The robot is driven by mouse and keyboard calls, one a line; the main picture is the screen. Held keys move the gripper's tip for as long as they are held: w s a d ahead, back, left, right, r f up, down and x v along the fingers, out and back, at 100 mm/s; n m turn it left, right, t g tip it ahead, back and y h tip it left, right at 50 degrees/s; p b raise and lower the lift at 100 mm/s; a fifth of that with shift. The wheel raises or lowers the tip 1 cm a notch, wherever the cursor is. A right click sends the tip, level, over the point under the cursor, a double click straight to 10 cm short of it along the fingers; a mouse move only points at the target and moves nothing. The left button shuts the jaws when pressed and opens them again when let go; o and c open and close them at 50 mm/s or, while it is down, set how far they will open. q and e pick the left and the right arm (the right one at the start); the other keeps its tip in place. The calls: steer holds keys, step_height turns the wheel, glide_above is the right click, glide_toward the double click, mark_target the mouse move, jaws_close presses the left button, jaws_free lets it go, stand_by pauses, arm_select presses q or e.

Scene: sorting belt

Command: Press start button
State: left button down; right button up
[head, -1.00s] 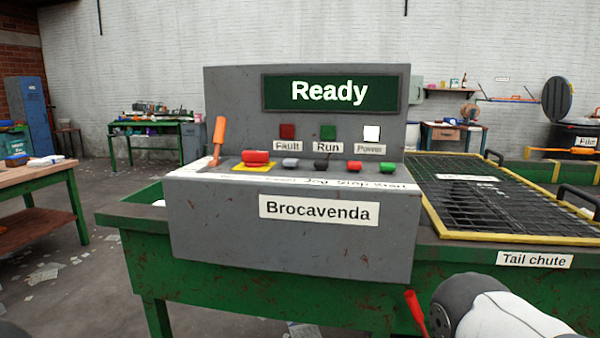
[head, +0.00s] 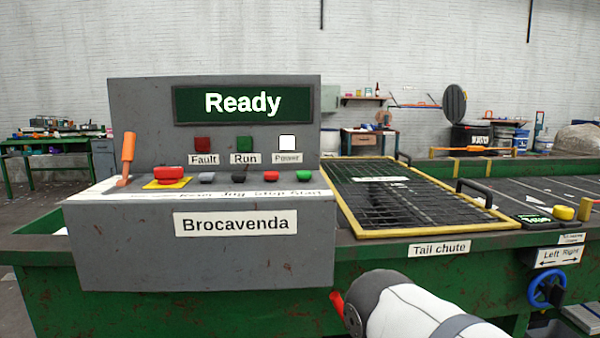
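The green start button (head: 304,176) is the rightmost button on the grey control panel (head: 190,250), above the printed word "Start". To its left are a red stop button (head: 271,177), a dark jog button (head: 239,179) and a grey button (head: 207,178). A screen (head: 243,104) above reads "Ready". The white power lamp is bright; the fault and run lamps look dim. A white and dark grey arm link of mine comes in at the bottom, below and right of the panel. Neither gripper can be seen.
A large red button (head: 169,173) on a yellow plate and an orange lever (head: 128,155) stand at the panel's left. A yellow-framed mesh cover (head: 430,232) lies right of the panel. A blue handwheel (head: 546,288) sits at the lower right.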

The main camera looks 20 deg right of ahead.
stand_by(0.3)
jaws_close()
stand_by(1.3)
